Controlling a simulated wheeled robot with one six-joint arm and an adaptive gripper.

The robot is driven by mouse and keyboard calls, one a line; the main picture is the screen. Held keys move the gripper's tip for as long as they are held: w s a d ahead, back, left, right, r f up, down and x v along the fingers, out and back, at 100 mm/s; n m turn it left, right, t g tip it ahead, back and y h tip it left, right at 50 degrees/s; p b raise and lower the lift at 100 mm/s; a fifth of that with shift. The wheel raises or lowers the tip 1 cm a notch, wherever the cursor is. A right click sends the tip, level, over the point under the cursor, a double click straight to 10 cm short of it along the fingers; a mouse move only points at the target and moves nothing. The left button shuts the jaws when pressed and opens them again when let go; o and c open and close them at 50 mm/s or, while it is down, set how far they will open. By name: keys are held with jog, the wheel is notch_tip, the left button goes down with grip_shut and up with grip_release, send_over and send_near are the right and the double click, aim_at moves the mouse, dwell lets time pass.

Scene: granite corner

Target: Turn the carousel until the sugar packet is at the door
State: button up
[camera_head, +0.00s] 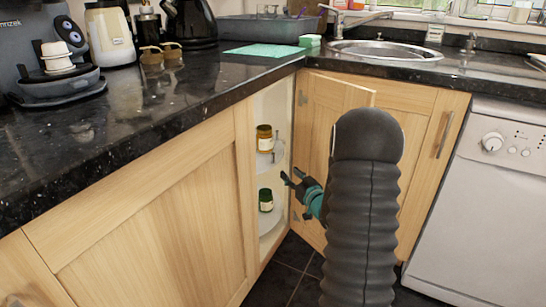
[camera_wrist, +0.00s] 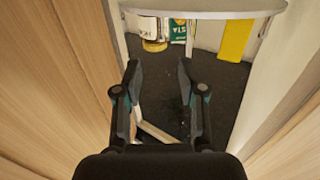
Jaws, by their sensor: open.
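The corner carousel shows two white shelves in the open cupboard in the head view, an upper one (camera_head: 279,152) and a lower one (camera_head: 272,220). A jar with amber contents (camera_head: 264,143) stands on the upper shelf, and a dark green-lidded jar (camera_head: 265,201) on the lower one. My gripper (camera_head: 291,178) is at the opening, just right of the shelves. In the wrist view my gripper (camera_wrist: 159,68) is open, with nothing between its fingers and a white shelf rim (camera_wrist: 215,12) beyond them. I cannot pick out the sugar packet.
The wrist view also shows a labelled jar (camera_wrist: 153,32), a green-and-white packet (camera_wrist: 178,29) and a yellow item (camera_wrist: 234,40). The open wooden door (camera_head: 325,115) stands right of the opening, a fixed panel (camera_head: 160,215) left. A dishwasher (camera_head: 480,200) is farther right.

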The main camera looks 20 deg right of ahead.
aim_at(274, 158)
jog(key=w, duration=0.8)
jog(key=w+a+p, duration=0.1)
jog(key=w, duration=0.4)
jog(key=shift+w, duration=0.1)
grip_shut()
